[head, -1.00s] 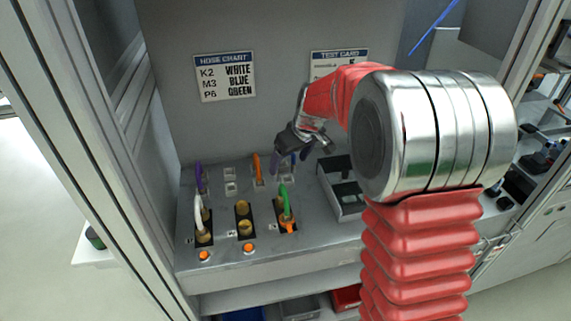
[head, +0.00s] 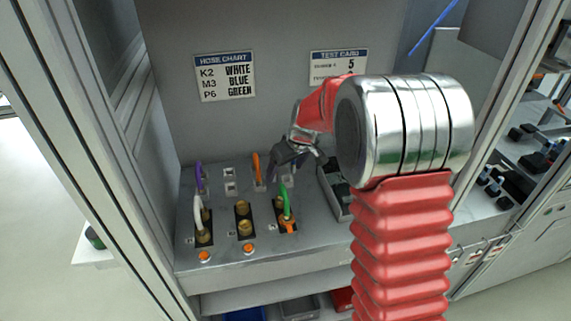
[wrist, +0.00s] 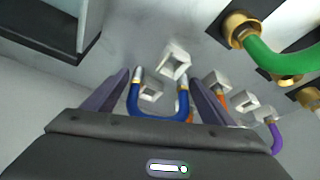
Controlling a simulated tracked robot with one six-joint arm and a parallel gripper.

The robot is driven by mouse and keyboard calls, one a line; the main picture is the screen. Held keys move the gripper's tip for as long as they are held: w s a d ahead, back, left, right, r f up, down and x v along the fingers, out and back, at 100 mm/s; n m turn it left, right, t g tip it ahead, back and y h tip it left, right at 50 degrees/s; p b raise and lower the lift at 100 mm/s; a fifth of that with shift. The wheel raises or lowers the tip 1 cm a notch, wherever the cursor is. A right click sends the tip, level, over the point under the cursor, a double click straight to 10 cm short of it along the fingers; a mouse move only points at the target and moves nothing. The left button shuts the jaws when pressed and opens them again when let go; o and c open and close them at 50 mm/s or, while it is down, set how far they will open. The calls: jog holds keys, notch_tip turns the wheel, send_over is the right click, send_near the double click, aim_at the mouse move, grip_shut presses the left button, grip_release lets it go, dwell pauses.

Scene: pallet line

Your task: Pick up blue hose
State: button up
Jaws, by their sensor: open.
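The blue hose (wrist: 158,115) shows in the wrist view as a U-shaped loop with metal-coloured ends. It lies between the two fingers of my gripper (wrist: 160,84), which are spread apart on either side of it. I cannot tell how far the fingertips reach past the hose. In the head view my gripper (head: 282,164) is low over the back row of the panel, right of the orange hose (head: 256,168). There the blue hose is hidden by the gripper.
A green hose (head: 284,202) stands in front of my gripper, and white (head: 197,212) and purple (head: 199,178) hoses are to the left. A grey tray (head: 338,206) is to the right. The hose chart (head: 225,77) hangs on the back wall.

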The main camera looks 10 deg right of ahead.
jog(key=shift+c, duration=0.2)
jog(key=c, duration=0.8)
jog(key=shift+r, duration=0.1)
notch_tip(320, 180, up, 10)
jog(key=shift+f, duration=0.1)
dwell(0.4)
dwell(0.5)
